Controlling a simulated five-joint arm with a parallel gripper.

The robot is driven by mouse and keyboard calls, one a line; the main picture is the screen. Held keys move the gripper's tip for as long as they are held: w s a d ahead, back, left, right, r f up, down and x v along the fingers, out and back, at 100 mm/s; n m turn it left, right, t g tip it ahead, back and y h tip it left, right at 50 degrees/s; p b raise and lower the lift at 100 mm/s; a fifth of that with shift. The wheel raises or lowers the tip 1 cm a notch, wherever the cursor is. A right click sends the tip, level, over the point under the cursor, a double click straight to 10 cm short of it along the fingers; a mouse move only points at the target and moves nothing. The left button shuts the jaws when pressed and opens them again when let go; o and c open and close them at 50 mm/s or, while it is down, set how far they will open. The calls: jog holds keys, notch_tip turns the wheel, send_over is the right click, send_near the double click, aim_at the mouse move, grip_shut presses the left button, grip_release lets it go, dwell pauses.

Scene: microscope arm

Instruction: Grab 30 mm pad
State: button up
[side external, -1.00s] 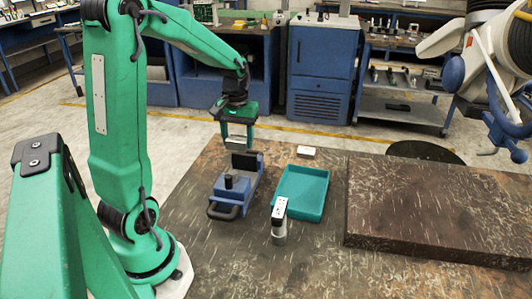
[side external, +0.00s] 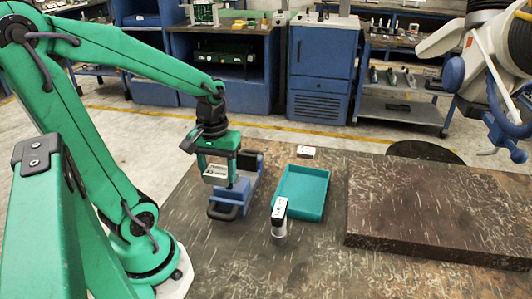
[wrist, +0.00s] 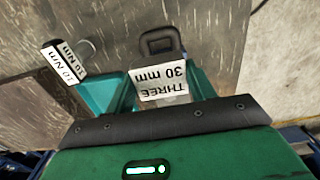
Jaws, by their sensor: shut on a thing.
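The 30 mm pad is a white label plate reading "THREE 30 mm" (wrist: 160,84) in the wrist view. In the side view it shows as a pale plate (side external: 216,172) between the green jaws. My gripper (side external: 217,170) is shut on it and holds it raised, in front of the blue vise-like fixture (side external: 245,185). The fixture's dark handle (wrist: 161,41) shows beyond the pad in the wrist view. The pad's underside and its contact with the jaws are mostly hidden.
A teal tray (side external: 303,187) lies right of the fixture. A white-topped 10 Nm piece (side external: 280,209) stands at its near left corner. A small white block (side external: 306,152) lies behind it. A thick dark slab (side external: 440,205) fills the right side. The front of the table is clear.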

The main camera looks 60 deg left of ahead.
jog(key=shift+s+d, duration=1)
jog(key=shift+w, duration=0.1)
